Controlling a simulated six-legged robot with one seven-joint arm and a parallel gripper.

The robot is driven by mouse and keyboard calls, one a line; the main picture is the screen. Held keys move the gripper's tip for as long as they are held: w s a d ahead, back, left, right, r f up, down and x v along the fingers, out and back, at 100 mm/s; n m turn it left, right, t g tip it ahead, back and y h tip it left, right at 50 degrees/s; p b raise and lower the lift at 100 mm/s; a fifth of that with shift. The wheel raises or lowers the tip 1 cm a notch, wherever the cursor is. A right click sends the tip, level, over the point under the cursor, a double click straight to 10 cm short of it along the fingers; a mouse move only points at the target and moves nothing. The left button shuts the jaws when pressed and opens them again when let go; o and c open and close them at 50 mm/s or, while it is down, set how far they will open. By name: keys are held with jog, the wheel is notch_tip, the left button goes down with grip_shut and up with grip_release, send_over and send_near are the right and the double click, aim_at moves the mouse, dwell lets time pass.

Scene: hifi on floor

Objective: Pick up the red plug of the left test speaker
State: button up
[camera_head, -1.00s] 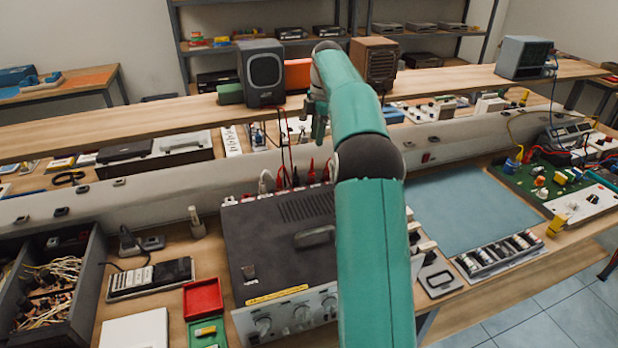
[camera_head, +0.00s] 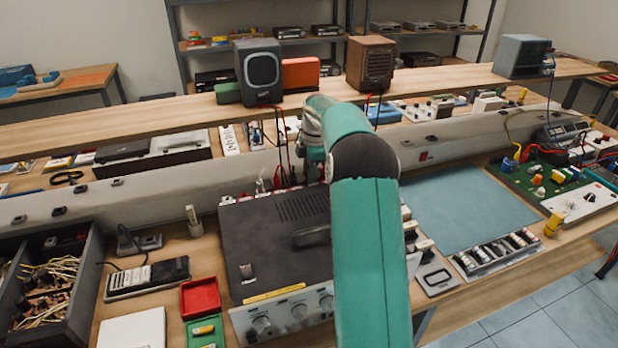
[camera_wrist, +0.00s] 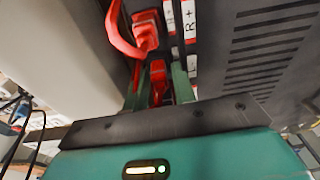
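The left test speaker (camera_head: 260,72) is a dark box on the raised shelf. Its red and black leads hang down to red plugs (camera_head: 279,179) at the back edge of the dark amplifier (camera_head: 265,235). My gripper (camera_head: 314,165) is low behind the amplifier, partly hidden by my arm. In the wrist view, a red plug (camera_wrist: 158,75) stands between the two green fingers of my gripper (camera_wrist: 158,88). The fingers look apart, with a gap on the plug's left side. Another red plug (camera_wrist: 146,33) with a red cable is just beyond, beside white labels, one reading "R +".
A brown speaker (camera_head: 371,63) stands right of the dark one. A pale ledge (camera_head: 140,195) runs behind the amplifier, close to my gripper. A box of wires (camera_head: 50,280) is at the left. The blue mat (camera_head: 460,205) at the right is clear.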

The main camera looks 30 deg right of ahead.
jog(key=shift+f, duration=0.1)
jog(key=shift+c, duration=0.5)
grip_shut()
jog(key=shift+w+r, duration=0.1)
jog(key=shift+r, duration=0.25)
jog(key=r, duration=0.3)
jog(key=shift+s, duration=0.25)
jog(key=s+r, duration=0.9)
jog(key=s, duration=0.4)
jog(key=shift+s+a+r, duration=0.15)
jog(key=shift+s+a, duration=0.2)
jog(key=shift+a, duration=0.05)
